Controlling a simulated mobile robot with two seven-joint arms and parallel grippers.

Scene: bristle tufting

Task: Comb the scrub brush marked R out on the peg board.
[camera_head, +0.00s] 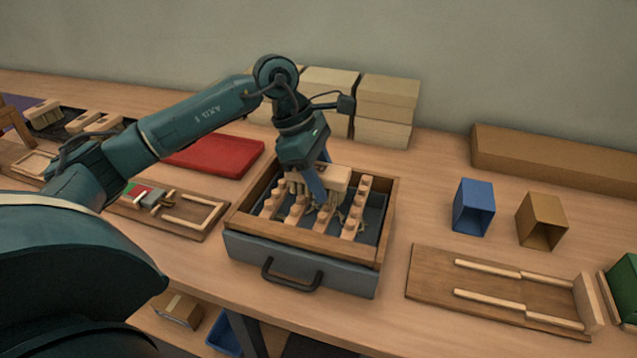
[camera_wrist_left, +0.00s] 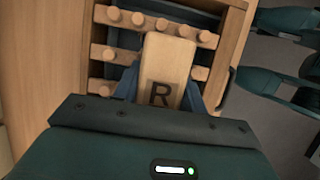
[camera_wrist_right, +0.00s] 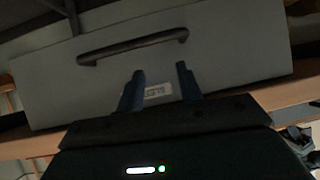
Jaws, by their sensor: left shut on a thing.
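The scrub brush marked R (camera_head: 332,177) is a pale wooden block with tan bristles hanging below it. In the left wrist view its top (camera_wrist_left: 163,72) shows a dark R. My left gripper (camera_head: 314,182) is shut on the brush and holds it over the peg board, bristles down among the pegs. The peg board (camera_head: 355,208) has several rows of round wooden pegs inside a wood-framed tray (camera_head: 247,222); its pegs also show in the left wrist view (camera_wrist_left: 115,15). In the right wrist view my right gripper (camera_wrist_right: 160,88) is open and empty, facing a grey drawer front.
The tray's grey drawer has a dark handle (camera_head: 290,275). A red tray (camera_head: 213,155) lies to the left and cardboard boxes (camera_head: 385,110) stand behind. Blue (camera_head: 473,207) and brown (camera_head: 541,220) bins and a railed wooden board (camera_head: 440,275) are at right.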

